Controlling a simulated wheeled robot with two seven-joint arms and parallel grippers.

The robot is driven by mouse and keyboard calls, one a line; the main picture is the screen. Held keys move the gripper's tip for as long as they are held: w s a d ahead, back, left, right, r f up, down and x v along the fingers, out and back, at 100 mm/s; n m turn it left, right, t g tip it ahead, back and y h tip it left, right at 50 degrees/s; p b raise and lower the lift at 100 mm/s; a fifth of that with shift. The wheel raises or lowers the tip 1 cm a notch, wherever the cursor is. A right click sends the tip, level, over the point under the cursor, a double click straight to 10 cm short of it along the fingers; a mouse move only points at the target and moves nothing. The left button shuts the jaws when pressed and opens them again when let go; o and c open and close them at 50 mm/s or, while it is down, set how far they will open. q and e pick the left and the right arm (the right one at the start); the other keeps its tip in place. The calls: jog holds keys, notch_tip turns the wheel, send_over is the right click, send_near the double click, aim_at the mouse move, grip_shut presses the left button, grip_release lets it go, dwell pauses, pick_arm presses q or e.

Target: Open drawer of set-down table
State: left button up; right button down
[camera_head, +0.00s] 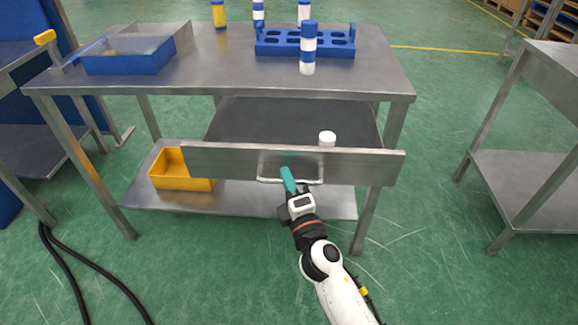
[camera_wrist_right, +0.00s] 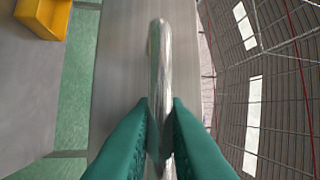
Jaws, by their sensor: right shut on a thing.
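The set-down table (camera_head: 215,62) is a grey metal table in the head view. Its drawer (camera_head: 225,165) is pulled out toward me, with its dark inside (camera_head: 270,120) showing. A white round object (camera_head: 327,138) stands inside it behind the front panel, its lower part hidden. My right gripper (camera_head: 287,174), with green fingers, is shut on the drawer's bar handle (camera_head: 268,180). In the right wrist view the fingers (camera_wrist_right: 160,115) close on both sides of the shiny handle (camera_wrist_right: 158,60). My left gripper is not in view.
On the tabletop are a blue rack (camera_head: 290,45), a blue-and-white can (camera_head: 308,50), several more cans behind and a blue bin (camera_head: 125,62). A yellow bin (camera_head: 172,170) sits on the lower shelf. Another metal table (camera_head: 530,170) stands at right; green floor between is clear.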

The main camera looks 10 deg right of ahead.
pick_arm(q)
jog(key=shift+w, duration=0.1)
pick_arm(e)
jog(key=shift+s+a, duration=0.15)
jog(key=shift+s, duration=0.4)
jog(key=c, duration=1.5)
grip_release()
jog(key=shift+o, duration=0.2)
